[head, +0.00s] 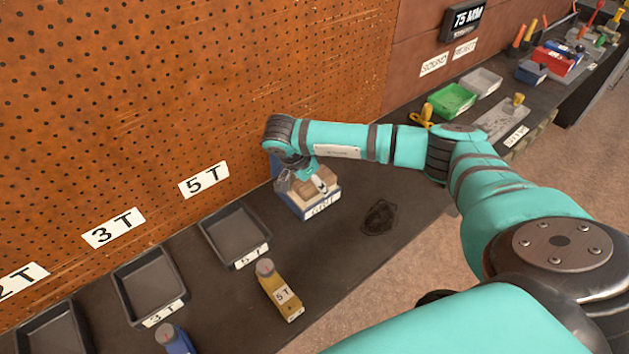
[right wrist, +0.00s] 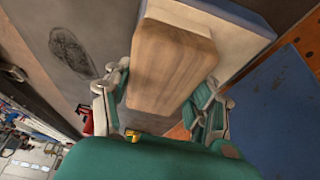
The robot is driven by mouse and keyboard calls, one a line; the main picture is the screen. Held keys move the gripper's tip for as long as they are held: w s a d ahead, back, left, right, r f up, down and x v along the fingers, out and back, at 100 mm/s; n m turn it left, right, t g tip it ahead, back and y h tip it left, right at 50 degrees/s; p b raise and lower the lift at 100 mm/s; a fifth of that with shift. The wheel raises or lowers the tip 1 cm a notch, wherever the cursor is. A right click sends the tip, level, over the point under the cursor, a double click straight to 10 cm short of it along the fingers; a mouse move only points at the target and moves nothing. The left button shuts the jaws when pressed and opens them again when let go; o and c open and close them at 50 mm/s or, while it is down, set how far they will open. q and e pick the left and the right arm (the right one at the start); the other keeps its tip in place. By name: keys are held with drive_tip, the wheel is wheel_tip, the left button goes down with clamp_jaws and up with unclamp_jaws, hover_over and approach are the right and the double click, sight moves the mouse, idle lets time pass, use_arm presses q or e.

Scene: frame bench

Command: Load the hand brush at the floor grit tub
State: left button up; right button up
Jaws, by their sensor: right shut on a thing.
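The grit tub (head: 322,207) is a small blue box with a white label on its front, standing on the dark bench against the pegboard. My right gripper (head: 308,180) reaches down at the tub and is shut on the hand brush (head: 322,178). The brush's wooden back also shows between both fingers in the right wrist view (right wrist: 172,65). My left gripper is out of view.
A dark smudge (head: 379,217) marks the bench right of the tub. Black trays (head: 234,235) labelled 5T and 3T sit to the left, with a yellow 5T block (head: 280,290) in front. A green bin (head: 452,100) and a grey bin (head: 481,82) stand farther right.

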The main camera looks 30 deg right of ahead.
idle(0.3)
drive_tip(key=shift+r+p, duration=2.2)
drive_tip(key=shift+r, duration=1.3)
